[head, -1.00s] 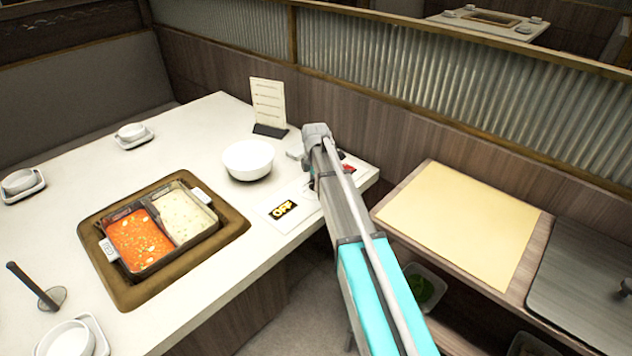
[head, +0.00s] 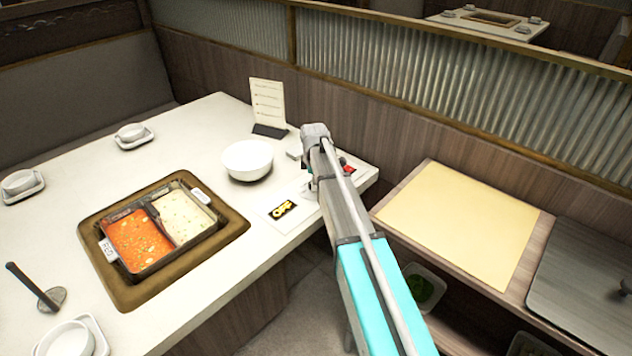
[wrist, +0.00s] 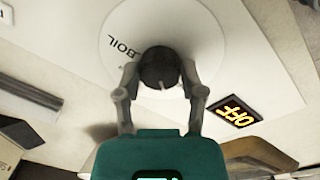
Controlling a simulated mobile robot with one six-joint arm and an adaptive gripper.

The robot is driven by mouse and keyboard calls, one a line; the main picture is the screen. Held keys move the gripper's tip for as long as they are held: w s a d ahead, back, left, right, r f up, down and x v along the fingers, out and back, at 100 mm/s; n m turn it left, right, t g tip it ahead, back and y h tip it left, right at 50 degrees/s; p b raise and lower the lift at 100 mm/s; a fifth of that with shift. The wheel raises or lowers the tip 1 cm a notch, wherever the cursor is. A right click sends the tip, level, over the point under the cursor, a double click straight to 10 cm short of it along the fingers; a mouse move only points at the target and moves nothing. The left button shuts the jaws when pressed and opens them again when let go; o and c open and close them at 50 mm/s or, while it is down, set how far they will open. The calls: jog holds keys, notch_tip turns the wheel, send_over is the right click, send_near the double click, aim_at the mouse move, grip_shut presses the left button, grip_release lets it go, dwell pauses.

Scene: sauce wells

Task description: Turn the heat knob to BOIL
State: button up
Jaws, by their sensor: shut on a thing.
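The heat knob (wrist: 160,68) is a round black knob on a white disc (wrist: 205,55) in the wrist view. The word BOIL (wrist: 120,48) is printed on the disc to the upper left of the knob. A pale mark on the knob's lower edge faces my gripper's body. My gripper (wrist: 160,74) has one finger on each side of the knob and is shut on it. The display (head: 283,210) reads OFF; it also shows in the wrist view (wrist: 235,112). In the head view my arm hides the knob.
A hot pot (head: 187,218) with red and pale broths sits in the table to the left. A white bowl (head: 247,159) and a menu stand (head: 268,108) are close to my gripper. A side shelf with a yellow board (head: 460,225) is at the right.

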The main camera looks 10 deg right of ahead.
jog(key=m, duration=0.6)
jog(key=shift+w+a, duration=0.2)
jog(key=shift+w, duration=0.05)
jog(key=m, duration=0.6)
jog(key=shift+m, duration=0.3)
jog(key=m, duration=0.6)
jog(key=shift+w+g, duration=0.1)
jog(key=shift+g, duration=0.3)
jog(key=m, duration=0.6)
jog(key=shift+d+m, duration=0.1)
jog(key=shift+m, duration=0.3)
jog(key=o, duration=1)
jog(key=shift+o, duration=0.8)
